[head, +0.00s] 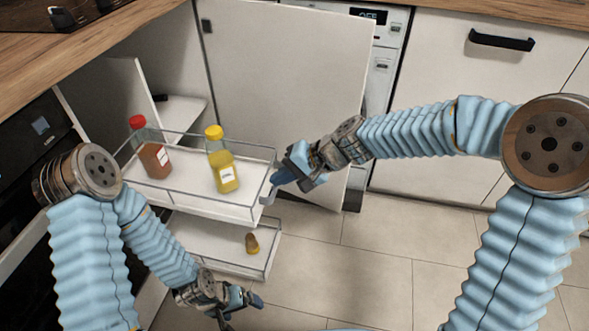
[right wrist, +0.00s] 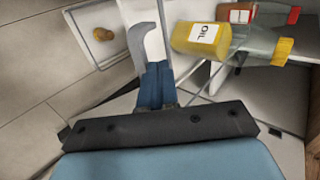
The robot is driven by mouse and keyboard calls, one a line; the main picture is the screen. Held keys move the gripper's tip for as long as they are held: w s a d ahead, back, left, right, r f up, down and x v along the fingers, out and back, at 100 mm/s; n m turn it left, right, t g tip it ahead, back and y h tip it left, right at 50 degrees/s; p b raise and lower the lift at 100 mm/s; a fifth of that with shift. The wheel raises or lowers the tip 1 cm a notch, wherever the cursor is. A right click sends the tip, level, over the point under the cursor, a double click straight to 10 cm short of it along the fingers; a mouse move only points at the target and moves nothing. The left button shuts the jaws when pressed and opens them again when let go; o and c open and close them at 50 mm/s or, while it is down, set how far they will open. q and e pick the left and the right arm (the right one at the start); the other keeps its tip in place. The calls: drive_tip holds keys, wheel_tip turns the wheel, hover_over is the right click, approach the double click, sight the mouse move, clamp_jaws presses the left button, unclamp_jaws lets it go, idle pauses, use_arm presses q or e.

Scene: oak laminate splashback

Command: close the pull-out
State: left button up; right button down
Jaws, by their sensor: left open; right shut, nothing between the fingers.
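The pull-out is out of the corner cabinet, with an upper tray (head: 190,198) with wire rails and a lower tray (head: 215,236). On the upper tray stand a red-capped bottle (head: 155,158) and a yellow oil bottle (head: 223,172). Both also show in the right wrist view, the oil bottle (right wrist: 205,38) nearer. My right gripper (head: 278,181) is shut and empty at the upper tray's front right end, by a grey curved piece (right wrist: 146,42). I cannot tell whether they touch. My left gripper (head: 243,306) is open and empty, low in front of the lower tray.
A small brown-yellow item (head: 252,243) lies on the lower tray. An open white door panel (head: 285,85) stands behind the trays. A white drawer front (head: 490,90) with a black handle is at the right. Tiled floor (head: 375,250) is clear in front.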

drive_tip(key=shift+x, duration=0.95)
drive_tip(key=shift+a, duration=0.1)
